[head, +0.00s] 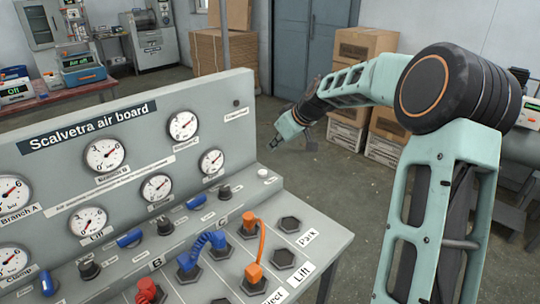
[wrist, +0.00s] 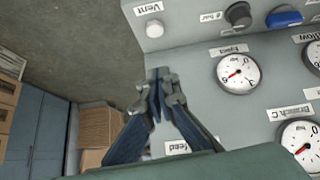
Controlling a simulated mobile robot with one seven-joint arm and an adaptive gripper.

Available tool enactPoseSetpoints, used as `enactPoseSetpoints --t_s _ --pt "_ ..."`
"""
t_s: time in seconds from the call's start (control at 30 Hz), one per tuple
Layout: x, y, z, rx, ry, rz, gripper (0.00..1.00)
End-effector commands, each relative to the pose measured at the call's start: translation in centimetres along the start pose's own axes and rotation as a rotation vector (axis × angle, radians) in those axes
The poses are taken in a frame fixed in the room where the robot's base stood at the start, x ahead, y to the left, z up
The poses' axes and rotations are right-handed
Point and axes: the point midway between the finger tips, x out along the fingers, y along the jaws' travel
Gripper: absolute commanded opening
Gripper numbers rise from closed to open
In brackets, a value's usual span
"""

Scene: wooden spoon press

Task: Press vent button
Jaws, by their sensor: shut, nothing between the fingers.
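The vent button is a small white round knob (head: 262,173) on the ledge of the grey Scalvetra air board (head: 215,87), at its right end. In the wrist view the white button (wrist: 154,28) sits at the top centre beside a label reading "Vent". My gripper (head: 276,142) is above and slightly right of the button in the head view, apart from it. In the wrist view my gripper (wrist: 160,73) has its fingertips together with nothing between them, and the button lies beyond the tips.
Several gauges, such as one (head: 182,125), cover the panel. A dark knob (head: 224,192) and a blue lever (head: 196,201) are on the ledge left of the button. Orange (head: 258,250) and blue (head: 203,247) hoses arch over the front sockets. Floor is open right of the board.

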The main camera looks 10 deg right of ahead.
Motion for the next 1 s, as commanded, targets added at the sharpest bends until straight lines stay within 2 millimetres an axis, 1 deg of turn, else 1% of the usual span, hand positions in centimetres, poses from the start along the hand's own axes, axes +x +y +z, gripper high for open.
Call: enactPoseSetpoints --t_s 0.3,0.47,0.5,0.7,1.0 --pt "6.3 -0.2 0.0 0.000 -0.001 -0.005 0.00" --pt "9.3 -0.2 0.0 -0.001 -0.001 -0.003 0.00" --pt "9.7 -0.1 0.7 0.002 -0.003 -0.002 0.00" --pt "11.3 -0.1 2.4 0.001 -0.001 -0.002 0.00" --pt "11.8 -0.1 2.8 0.000 0.000 0.000 0.00"
